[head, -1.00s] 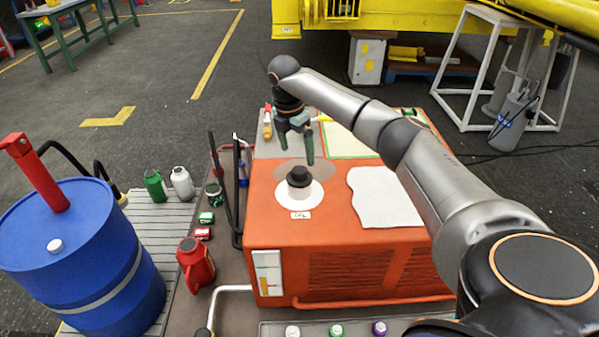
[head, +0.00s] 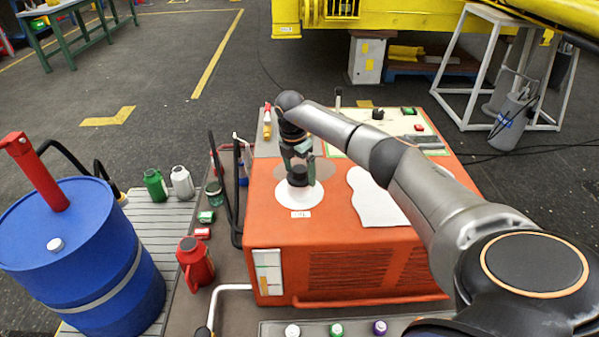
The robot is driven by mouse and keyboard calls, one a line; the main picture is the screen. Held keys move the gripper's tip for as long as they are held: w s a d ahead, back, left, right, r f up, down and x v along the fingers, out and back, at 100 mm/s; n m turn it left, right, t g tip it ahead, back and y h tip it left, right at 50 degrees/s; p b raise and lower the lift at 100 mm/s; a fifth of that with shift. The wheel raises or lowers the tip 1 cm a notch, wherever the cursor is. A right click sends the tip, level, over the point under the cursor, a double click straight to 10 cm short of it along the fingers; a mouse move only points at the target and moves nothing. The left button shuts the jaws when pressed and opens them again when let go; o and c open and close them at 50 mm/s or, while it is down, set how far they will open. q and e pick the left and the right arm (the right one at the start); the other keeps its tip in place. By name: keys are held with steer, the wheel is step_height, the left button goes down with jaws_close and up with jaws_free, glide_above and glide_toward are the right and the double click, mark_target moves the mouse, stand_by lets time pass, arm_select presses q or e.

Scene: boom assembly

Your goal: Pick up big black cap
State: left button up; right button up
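The big black cap (head: 299,178) stands upright on a white round patch (head: 299,197) on top of the orange machine (head: 270,215). My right gripper (head: 300,180) reaches down from above with its green fingers at either side of the cap. The fingers partly hide the cap. I cannot tell whether they press on it or stand a little apart. My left gripper is not in view.
The machine top also has a white sheet (head: 374,200) and a pale panel with small items at the back. A black upright handle (head: 228,195) stands left of the machine. A blue barrel (head: 85,265), bottles and a red jug (head: 194,263) are further left.

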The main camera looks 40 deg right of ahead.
steer(key=c, duration=1)
steer(key=shift+c, duration=0.4)
steer(key=shift+r, duration=0.15)
